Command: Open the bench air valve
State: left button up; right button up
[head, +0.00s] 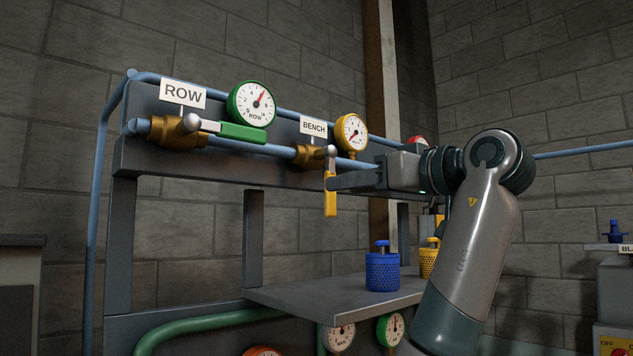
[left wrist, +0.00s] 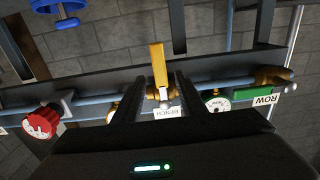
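The bench air valve is a brass body (head: 309,155) on the blue pipe under the BENCH sign (head: 314,128). Its yellow lever (head: 331,198) hangs straight down, across the pipe. In the left wrist view, which is upside down, the lever (left wrist: 157,62) points up. A yellow-rimmed gauge (head: 351,132) sits right of the sign. My right gripper is in neither view.
The ROW valve (head: 178,131) is on the left, its green lever (head: 243,133) along the pipe. A shelf (head: 320,297) below holds a blue perforated weight (head: 382,270) and a yellow one (head: 429,262).

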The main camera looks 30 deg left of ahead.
pick_arm(q)
jog(key=p+x, duration=0.3)
jog(key=x, duration=0.6)
jog(key=shift+a+p, duration=0.3)
jog(key=shift+p, duration=0.05)
jog(key=shift+w, duration=0.1)
grip_shut()
